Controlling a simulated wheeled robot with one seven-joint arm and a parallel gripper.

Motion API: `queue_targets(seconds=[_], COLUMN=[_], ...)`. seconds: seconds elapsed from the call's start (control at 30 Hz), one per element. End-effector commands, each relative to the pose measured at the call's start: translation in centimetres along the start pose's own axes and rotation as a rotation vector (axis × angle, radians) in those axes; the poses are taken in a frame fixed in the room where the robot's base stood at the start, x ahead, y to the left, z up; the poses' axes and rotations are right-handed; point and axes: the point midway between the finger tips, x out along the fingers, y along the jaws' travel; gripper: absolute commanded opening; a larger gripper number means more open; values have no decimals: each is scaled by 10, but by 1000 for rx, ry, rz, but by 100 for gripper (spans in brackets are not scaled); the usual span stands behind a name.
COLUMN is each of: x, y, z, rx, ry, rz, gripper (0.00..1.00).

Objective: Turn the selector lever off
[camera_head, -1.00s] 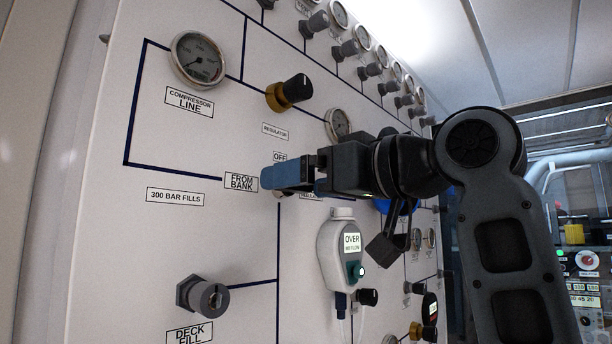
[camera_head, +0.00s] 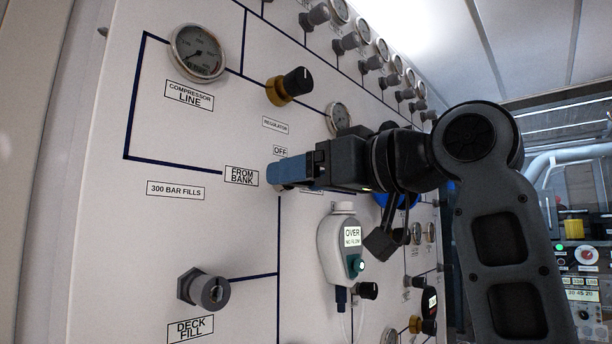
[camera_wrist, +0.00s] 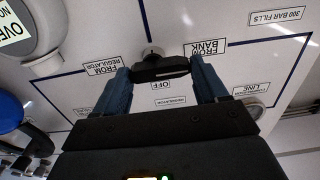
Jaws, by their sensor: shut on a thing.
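The selector lever (camera_wrist: 158,73) is a black bar on the white panel, seen between the two blue fingers of my gripper in the wrist view. Its pivot (camera_wrist: 151,50) shows just beyond the bar. My gripper (camera_head: 274,173) is shut on the lever, close to the panel face. In the head view my fingers hide the lever. The labels around it are OFF (camera_wrist: 161,86), FROM BANK (camera_wrist: 206,49) and FROM REGULATOR (camera_wrist: 102,68). The wrist view is roughly upside down. In the head view the OFF label (camera_head: 280,151) is just above my fingers.
A black regulator knob (camera_head: 297,81) with a brass base sits above. A white flow meter box (camera_head: 330,250) hangs below my gripper. A deck fill fitting (camera_head: 205,290) sticks out lower left. A compressor gauge (camera_head: 198,52) is upper left. Several grey knobs line the upper right.

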Motion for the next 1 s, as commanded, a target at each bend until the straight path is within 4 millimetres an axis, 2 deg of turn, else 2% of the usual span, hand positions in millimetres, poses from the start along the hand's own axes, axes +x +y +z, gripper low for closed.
queue_targets(seconds=[0.37, 1.0], x=[0, 0], y=[1, 3], z=[-4, -6], rx=[124, 706], ry=[0, 2], rz=[1, 0], gripper=[42, 42])
